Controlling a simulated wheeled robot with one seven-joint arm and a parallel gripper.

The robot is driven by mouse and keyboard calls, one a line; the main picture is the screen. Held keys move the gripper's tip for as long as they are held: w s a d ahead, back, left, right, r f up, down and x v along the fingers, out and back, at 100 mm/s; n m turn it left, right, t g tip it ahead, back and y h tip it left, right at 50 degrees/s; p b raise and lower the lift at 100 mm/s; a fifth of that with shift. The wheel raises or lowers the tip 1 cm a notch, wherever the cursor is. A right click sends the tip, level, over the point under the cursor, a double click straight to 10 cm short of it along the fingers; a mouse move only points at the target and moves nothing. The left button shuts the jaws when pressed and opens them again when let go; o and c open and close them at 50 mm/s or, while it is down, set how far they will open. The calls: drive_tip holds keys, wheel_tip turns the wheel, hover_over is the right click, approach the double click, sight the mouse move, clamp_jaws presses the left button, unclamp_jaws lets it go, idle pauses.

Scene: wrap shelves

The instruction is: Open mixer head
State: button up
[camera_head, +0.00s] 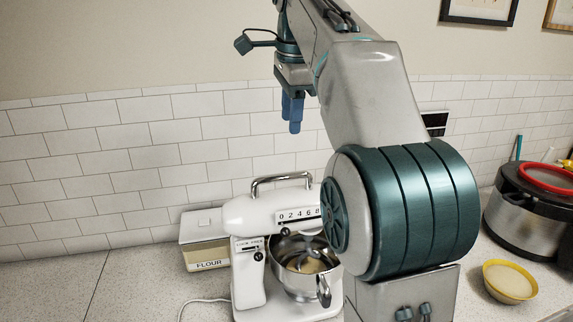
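A white stand mixer (247,216) stands on the counter at the lower middle of the head view. Its head is level over a steel bowl (290,279) and has a metal handle on top and a numbered dial strip on the side. The head's right end is hidden behind my arm. My gripper (293,125) is raised well above the mixer and points down, its blue fingers seen nearly edge-on. The fingers overlap in this view, so I cannot tell whether they are apart. Nothing shows in them.
A flour box (206,252) stands left of the mixer, near the tiled wall (120,140). A yellow bowl (510,281) and a dark-lidded steel cooker (527,220) with a red-rimmed item on top are at the right. The counter (50,295) at the left is clear. A white cord lies beside the mixer.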

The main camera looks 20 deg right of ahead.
sight(287, 175)
drive_tip(key=w+f, duration=0.1)
drive_tip(key=f, duration=0.8)
drive_tip(key=w+f+b, duration=0.1)
drive_tip(key=f, duration=0.3)
drive_tip(key=shift+w+f, duration=0.15)
drive_tip(key=shift+w, duration=0.2)
drive_tip(key=shift+c, duration=0.4)
clamp_jaws()
